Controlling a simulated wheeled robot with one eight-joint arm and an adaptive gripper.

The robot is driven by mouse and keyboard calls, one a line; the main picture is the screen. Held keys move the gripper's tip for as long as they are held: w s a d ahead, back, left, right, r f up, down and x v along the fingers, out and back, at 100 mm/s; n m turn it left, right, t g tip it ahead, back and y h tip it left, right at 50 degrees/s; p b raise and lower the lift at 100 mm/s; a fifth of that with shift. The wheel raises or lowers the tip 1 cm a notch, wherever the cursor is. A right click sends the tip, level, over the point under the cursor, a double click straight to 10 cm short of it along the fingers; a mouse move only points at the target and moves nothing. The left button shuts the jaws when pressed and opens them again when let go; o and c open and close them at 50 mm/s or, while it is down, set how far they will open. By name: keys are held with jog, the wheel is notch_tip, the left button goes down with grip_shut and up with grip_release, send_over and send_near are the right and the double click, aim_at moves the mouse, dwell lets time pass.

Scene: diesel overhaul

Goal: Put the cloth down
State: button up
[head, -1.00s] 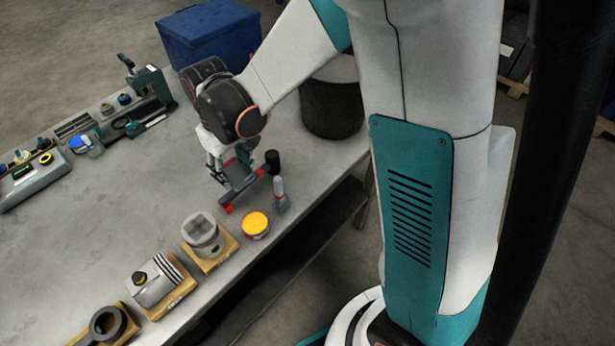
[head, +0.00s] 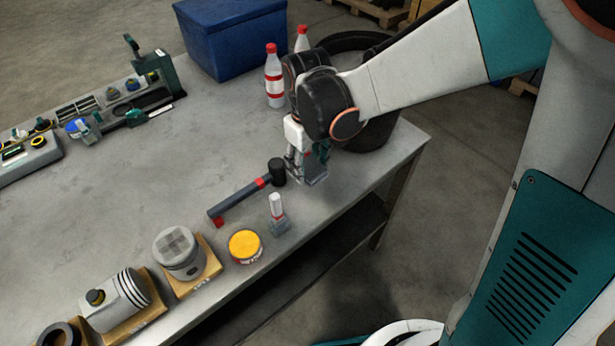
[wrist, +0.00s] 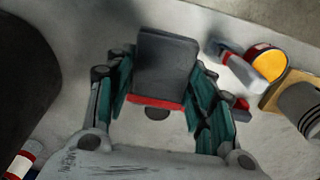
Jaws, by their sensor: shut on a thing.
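My gripper (head: 308,172) is above the right end of the workbench (head: 120,205), near its front edge. Its fingers are shut on a dark grey, flat-sided thing with a red band, which I take to be the folded cloth (wrist: 165,68). In the head view, a small grey part of the cloth (head: 319,178) shows under the fingers. The fingers and wrist hide the rest. I cannot tell whether the cloth touches the bench top.
A mallet (head: 240,197), a white-handled tool (head: 277,213) and a yellow-lidded tin (head: 245,245) lie left of my gripper. Two red-capped bottles (head: 273,80), a dark bin (head: 372,138) and a blue crate (head: 230,40) are behind. The left-middle bench is clear.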

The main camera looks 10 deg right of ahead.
aim_at(308, 202)
notch_tip(308, 202, down, 13)
jog(key=b, duration=0.8)
jog(key=shift+f, duration=0.1)
jog(key=o, duration=1.2)
notch_tip(308, 202, up, 12)
jog(key=p, duration=0.8)
jog(key=shift+r, duration=0.2)
